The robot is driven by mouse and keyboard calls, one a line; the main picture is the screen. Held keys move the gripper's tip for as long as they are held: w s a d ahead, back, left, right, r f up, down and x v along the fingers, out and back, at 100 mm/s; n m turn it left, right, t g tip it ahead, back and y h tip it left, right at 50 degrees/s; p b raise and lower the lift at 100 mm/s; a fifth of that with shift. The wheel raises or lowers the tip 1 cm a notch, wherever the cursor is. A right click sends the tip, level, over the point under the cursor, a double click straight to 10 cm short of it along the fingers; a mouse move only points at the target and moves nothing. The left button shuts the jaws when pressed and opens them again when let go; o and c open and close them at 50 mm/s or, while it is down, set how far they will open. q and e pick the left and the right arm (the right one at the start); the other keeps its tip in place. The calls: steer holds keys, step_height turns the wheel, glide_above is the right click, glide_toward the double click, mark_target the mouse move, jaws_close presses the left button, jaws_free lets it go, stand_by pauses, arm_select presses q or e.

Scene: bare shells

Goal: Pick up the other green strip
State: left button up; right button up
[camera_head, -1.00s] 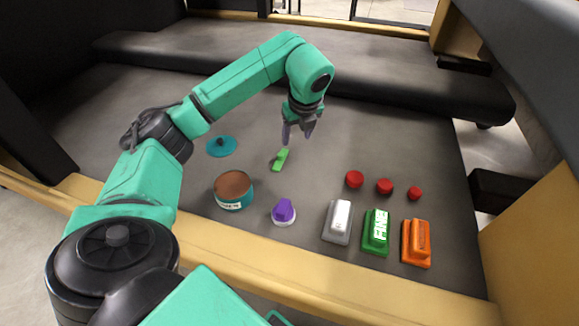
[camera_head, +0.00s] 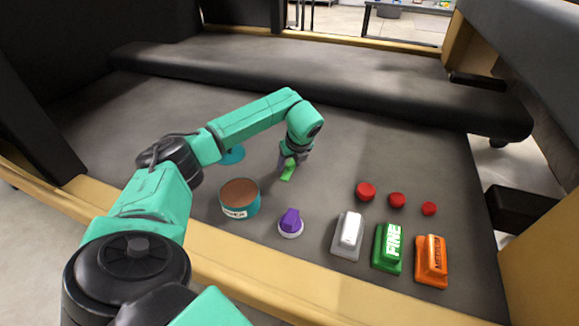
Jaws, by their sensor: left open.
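A green strip (camera_head: 287,174) lies on the dark grey surface near the middle of the head view. My left gripper (camera_head: 288,163) is lowered right at it, pointing down, with its jaws open. The far part of the strip is between or behind the fingers, and I cannot tell whether they touch it. Only one green strip shows. My right gripper is not in view.
A brown-topped teal tin (camera_head: 240,198) and a purple knob (camera_head: 290,222) stand nearer. At right are white (camera_head: 349,232), green (camera_head: 388,246) and orange (camera_head: 431,259) blocks, with red discs (camera_head: 397,200) behind. A teal lid (camera_head: 232,155) is partly behind my arm.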

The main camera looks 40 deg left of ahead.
arm_select(q)
jaws_close()
steer(key=shift+r, duration=0.15)
